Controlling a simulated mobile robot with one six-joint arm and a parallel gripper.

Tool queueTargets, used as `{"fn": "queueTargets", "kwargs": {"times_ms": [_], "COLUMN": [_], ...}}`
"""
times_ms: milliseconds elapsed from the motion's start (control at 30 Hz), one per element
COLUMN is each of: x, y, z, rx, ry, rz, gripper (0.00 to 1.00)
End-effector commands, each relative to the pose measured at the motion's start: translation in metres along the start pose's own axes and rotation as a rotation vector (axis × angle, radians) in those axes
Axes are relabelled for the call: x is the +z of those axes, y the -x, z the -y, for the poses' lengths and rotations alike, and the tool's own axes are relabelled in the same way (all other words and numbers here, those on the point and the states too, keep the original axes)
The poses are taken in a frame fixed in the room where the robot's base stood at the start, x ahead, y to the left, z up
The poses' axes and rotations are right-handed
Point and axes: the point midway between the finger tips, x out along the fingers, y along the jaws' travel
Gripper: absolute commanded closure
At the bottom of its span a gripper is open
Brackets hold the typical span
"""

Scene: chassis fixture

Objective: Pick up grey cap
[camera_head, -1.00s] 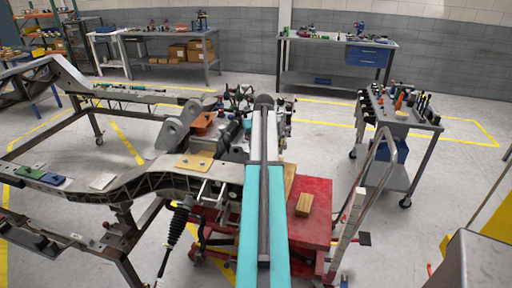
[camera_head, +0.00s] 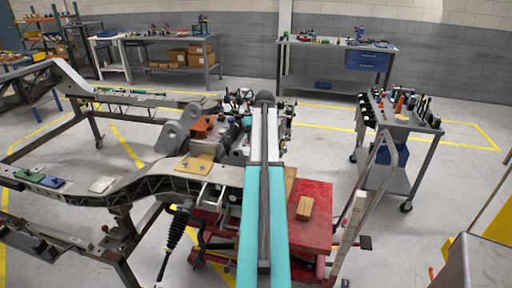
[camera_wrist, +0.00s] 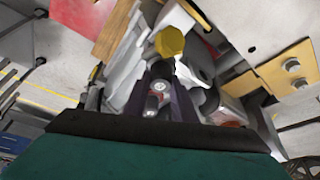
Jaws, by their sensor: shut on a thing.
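In the wrist view, my gripper (camera_wrist: 160,104) shows as two dark fingers close together among engine parts. They are shut on a small round grey piece, which looks like the grey cap (camera_wrist: 159,85). Other parts crowd close around it, so its full shape and whether it is clear of what lies below cannot be told. A yellow hexagonal knob (camera_wrist: 170,42) stands just beyond the fingers. In the head view, my own arm hides the gripper and the cap.
The metal chassis frame (camera_head: 140,188) with engine parts is left of my arm. A red lift cart (camera_head: 310,235) with a wooden block (camera_head: 304,207) is at right. A tool cart (camera_head: 400,118) stands farther right. Open floor lies between the chassis and the back benches.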

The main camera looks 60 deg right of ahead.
Motion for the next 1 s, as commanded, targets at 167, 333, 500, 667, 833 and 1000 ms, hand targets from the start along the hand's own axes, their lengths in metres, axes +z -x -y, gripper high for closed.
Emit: {"fn": "queueTargets", "kwargs": {"times_ms": [167, 333, 500, 667, 833, 1000], "x": [-0.002, 0.011, 0.025, 0.042, 0.060, 0.077], "y": [0.012, 0.017, 0.024, 0.033, 0.043, 0.052], "z": [0.003, 0.014, 0.028, 0.043, 0.061, 0.077], "rx": [0.000, 0.000, 0.000, 0.000, -0.001, 0.000], "ry": [0.001, 0.001, 0.001, 0.001, 0.001, 0.001], "rz": [0.000, 0.000, 0.000, 0.000, 0.000, 0.000], "gripper": [1.00, 1.00, 1.00, 1.00, 1.00, 1.00]}}
